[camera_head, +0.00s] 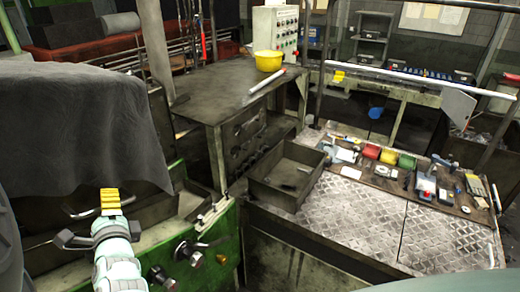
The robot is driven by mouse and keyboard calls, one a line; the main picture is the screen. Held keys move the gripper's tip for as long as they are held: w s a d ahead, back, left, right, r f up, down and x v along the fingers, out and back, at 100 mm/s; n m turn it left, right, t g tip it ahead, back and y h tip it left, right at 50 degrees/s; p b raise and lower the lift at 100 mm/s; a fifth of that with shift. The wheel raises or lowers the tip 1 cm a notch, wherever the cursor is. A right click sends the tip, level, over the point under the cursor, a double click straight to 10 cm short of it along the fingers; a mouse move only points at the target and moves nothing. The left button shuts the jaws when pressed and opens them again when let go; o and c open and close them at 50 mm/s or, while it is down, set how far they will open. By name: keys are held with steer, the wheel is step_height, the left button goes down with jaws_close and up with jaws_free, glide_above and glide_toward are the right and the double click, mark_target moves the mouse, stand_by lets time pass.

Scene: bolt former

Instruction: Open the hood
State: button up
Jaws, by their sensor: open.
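The hood (80,125) appears as a large dark grey, cloth-like cover at the left, over the green machine (205,265). A dark bar handle with a yellow middle grip (110,199) sits at the hood's lower front edge. My gripper (98,226), on a white and teal arm, is at the lower left, just below the handle in the picture. Its dark fingers are apart and nothing shows held between them. I cannot tell whether it touches the handle. The hood hangs low over the machine; its left side is cut off by the frame.
Knobs and a lever (190,248) stand out on the green machine's front. A dark workbench (235,85) with a yellow pot (268,61) stands behind. An open metal tray (288,176) and a tread-plate table (355,220) with tools and coloured bins are to the right.

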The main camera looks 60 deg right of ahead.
steer(key=shift+s, duration=0.1)
steer(key=shift+c, duration=0.2)
jaws_close()
